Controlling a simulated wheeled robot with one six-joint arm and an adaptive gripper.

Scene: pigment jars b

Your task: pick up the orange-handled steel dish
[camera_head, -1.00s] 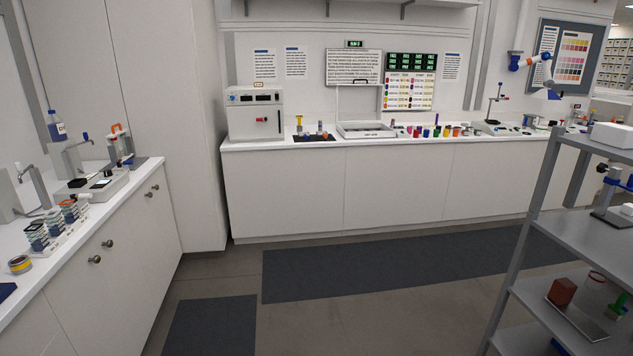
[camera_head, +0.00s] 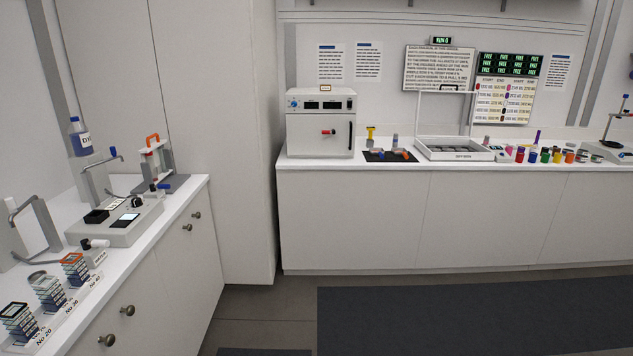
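I cannot pick out the orange-handled steel dish for certain. On the back counter a dark mat (camera_head: 375,158) carries a yellow-topped tool (camera_head: 370,137) and small grey pieces (camera_head: 395,143) with bits of orange and blue, too small to make out. My gripper is not in view.
The back counter (camera_head: 450,168) also holds a white oven (camera_head: 320,125), a shallow partitioned tray (camera_head: 455,155) and several coloured jars (camera_head: 545,156). The left counter (camera_head: 193,190) holds sieve stacks (camera_head: 50,293), a grey device (camera_head: 118,222) and an orange-topped stand (camera_head: 153,158). The floor (camera_head: 262,300) between is clear.

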